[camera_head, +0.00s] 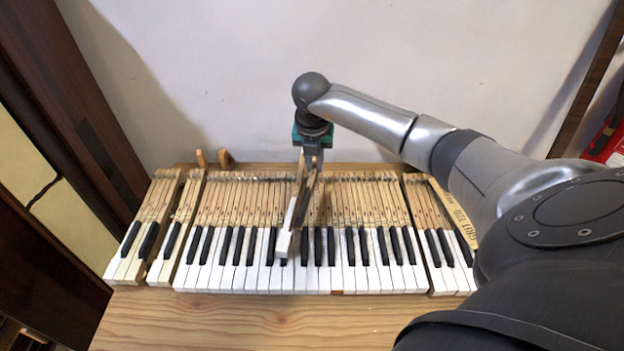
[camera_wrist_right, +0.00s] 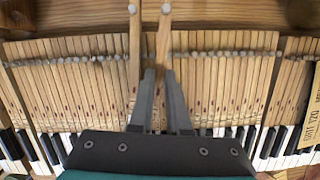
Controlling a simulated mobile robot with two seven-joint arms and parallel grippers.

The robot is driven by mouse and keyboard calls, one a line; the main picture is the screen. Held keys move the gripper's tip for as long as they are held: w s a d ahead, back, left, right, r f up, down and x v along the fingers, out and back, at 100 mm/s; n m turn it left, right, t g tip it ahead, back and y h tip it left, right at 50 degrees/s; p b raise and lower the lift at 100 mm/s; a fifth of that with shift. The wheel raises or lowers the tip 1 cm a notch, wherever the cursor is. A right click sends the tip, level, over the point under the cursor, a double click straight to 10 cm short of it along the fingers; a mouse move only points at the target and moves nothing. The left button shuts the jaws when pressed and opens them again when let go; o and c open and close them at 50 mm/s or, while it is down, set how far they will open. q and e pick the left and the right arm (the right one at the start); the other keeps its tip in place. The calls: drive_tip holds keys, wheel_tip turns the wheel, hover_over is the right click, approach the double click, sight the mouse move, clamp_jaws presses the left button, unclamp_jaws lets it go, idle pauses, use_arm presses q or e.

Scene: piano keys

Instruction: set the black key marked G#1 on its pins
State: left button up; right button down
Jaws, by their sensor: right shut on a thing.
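My right gripper (camera_head: 311,165) points down over the middle of the keyboard. It also shows in the right wrist view (camera_wrist_right: 162,75), shut on a wooden key stick (camera_wrist_right: 164,45) that runs between its fingers. In the head view this held key, with a dark front end, seems to be the black key (camera_head: 304,211), held above the keyboard; its marking cannot be read. A second key with a white front (camera_head: 284,241) sits raised just left of it, and its stick (camera_wrist_right: 134,45) lies outside the left finger. The pins under the held key are hidden. My left gripper is not in view.
The main keyboard (camera_head: 211,277) has close rows of keys on both sides of the gripper. Separate key groups stand at the left (camera_head: 123,269) and right (camera_head: 441,279). The wooden table (camera_head: 250,320) is bare in front. A wall stands close behind.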

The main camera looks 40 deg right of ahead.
drive_tip(key=shift+r, duration=0.4)
wheel_tip(320, 180, up, 5)
drive_tip(key=p, duration=0.4)
drive_tip(key=shift+f, duration=0.1)
drive_tip(key=shift+f, duration=0.1)
